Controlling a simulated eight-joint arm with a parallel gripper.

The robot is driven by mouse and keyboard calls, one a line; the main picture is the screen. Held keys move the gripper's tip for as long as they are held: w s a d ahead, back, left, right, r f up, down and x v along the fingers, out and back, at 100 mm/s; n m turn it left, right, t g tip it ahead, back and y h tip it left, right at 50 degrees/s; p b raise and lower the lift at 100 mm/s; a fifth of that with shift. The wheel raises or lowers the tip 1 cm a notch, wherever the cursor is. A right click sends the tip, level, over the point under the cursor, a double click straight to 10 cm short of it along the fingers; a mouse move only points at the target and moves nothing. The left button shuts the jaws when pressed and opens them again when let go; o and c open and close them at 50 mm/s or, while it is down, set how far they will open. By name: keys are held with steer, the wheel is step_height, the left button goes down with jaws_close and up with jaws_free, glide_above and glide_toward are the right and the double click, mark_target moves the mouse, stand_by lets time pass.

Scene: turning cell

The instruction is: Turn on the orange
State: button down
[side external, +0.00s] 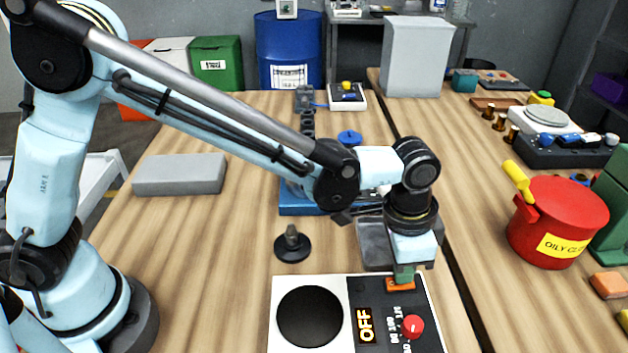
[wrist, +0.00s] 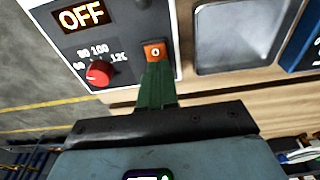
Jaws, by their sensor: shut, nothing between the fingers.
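An orange rocker switch (wrist: 156,50) marked "0" sits on the dark panel of a hotplate (side external: 310,280); it also shows in the side external view (side external: 399,287). A lit display (wrist: 82,15) beside it reads OFF. A red knob (wrist: 99,73) with a temperature scale is on the same panel. My gripper (wrist: 157,72) is shut and empty. Its green fingertips are at the edge of the orange switch in the wrist view and just above or on it in the side view; I cannot tell whether they touch.
The hotplate's round black plate (side external: 310,316) is left of the panel. A grey metal tray (side external: 372,243) lies behind the switch. A black knobbed piece (side external: 292,244) stands behind the hotplate. A red oily-cloth can (side external: 558,217) is to the right. Bare wood lies at left.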

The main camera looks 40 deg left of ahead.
step_height(320, 180, up, 14)
steer(key=s+a, duration=0.1)
steer(key=shift+f, duration=0.15)
stand_by(0.5)
steer(key=shift+w+d+f, duration=0.1)
steer(key=shift+w+d, duration=0.25)
steer(key=shift+d, duration=0.1)
steer(key=shift+f, duration=0.1)
glide_toward(390, 283)
steer(key=w+d+f, duration=0.1)
steer(key=f, duration=0.1)
steer(key=w+d+f, duration=0.1)
steer(key=f, duration=0.1)
steer(key=w+d+f, duration=0.1)
steer(key=f, duration=0.1)
steer(key=shift+f, duration=0.15)
steer(key=shift+f, duration=0.2)
steer(key=shift+s, duration=0.1)
stand_by(0.3)
steer(key=shift+s+a+r, duration=0.25)
steer(key=shift+s+a, duration=0.2)
steer(key=shift+a, duration=0.05)
